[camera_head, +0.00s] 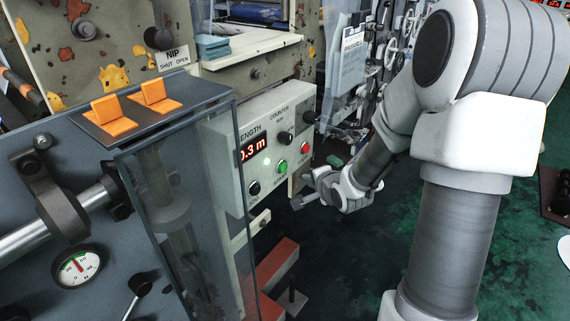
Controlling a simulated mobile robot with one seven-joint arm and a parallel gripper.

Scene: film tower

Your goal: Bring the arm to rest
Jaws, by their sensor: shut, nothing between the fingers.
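My gripper (307,201) is at the end of my white and grey arm, right of the centre of the picture. It is shut with nothing held. It hangs in front of and slightly below the lower right corner of the counter box (222,150), which has a red display reading about 0.3 m, a green button (282,167) and a red button (304,149). The fingertips point left, toward the machine. I cannot tell how wide the gap to the box is. My arm bends at an elbow at the upper right.
Red steps (276,262) are under the box. Hanging documents (352,58) and handwheels are behind my arm. Green floor (345,270) is open below my gripper.

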